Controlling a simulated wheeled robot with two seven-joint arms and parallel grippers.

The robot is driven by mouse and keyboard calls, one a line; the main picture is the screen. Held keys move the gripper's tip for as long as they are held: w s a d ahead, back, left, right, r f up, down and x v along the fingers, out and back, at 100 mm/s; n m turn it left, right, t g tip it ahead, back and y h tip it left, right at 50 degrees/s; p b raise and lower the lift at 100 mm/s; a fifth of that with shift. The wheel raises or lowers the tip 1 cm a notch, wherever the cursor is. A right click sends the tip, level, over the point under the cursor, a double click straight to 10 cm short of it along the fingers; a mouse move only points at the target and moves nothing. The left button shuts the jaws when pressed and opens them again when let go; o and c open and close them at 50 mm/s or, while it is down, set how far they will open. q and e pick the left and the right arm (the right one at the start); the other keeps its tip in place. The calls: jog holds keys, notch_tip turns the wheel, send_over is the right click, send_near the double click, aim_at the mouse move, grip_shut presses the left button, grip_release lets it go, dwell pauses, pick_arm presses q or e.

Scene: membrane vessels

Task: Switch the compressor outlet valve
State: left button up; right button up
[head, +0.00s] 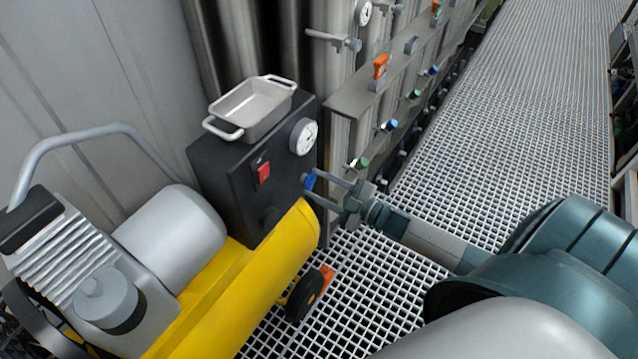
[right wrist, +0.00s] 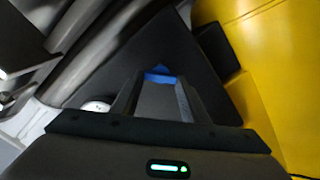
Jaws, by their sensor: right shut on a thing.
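The yellow compressor (head: 222,302) stands at the lower left in the head view, with a black control box (head: 237,182) on it. The box bears a red switch (head: 263,172) and a round white gauge (head: 303,137). A small blue valve handle (head: 309,182) sticks out from the box's right side. My right gripper (head: 325,189) reaches in from the right and is shut on this blue handle. In the right wrist view, the blue piece (right wrist: 158,75) shows between the fingertips, in front of the black box. My left gripper is not in view.
A grey metal dish (head: 252,108) sits on top of the box. Behind it, a grey rail (head: 385,98) carries several small coloured valves and an orange handle (head: 380,67). The grated floor (head: 500,110) is clear at the upper right. A black wheel (head: 304,294) stands under the tank.

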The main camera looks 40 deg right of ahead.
jog(key=n, duration=0.2)
jog(key=shift+f+n, duration=0.1)
jog(key=shift+n, duration=0.3)
jog(key=n, duration=0.2)
jog(key=shift+a+n, duration=0.1)
jog(key=shift+n, duration=0.2)
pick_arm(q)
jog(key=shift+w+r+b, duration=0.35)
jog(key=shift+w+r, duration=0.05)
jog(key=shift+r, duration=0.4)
pick_arm(e)
jog(key=shift+n, duration=1)
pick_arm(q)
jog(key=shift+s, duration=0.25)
pick_arm(e)
jog(key=shift+f, duration=0.1)
jog(key=o, duration=1.1)
jog(key=shift+c, duration=0.2)
jog(key=shift+s, duration=0.1)
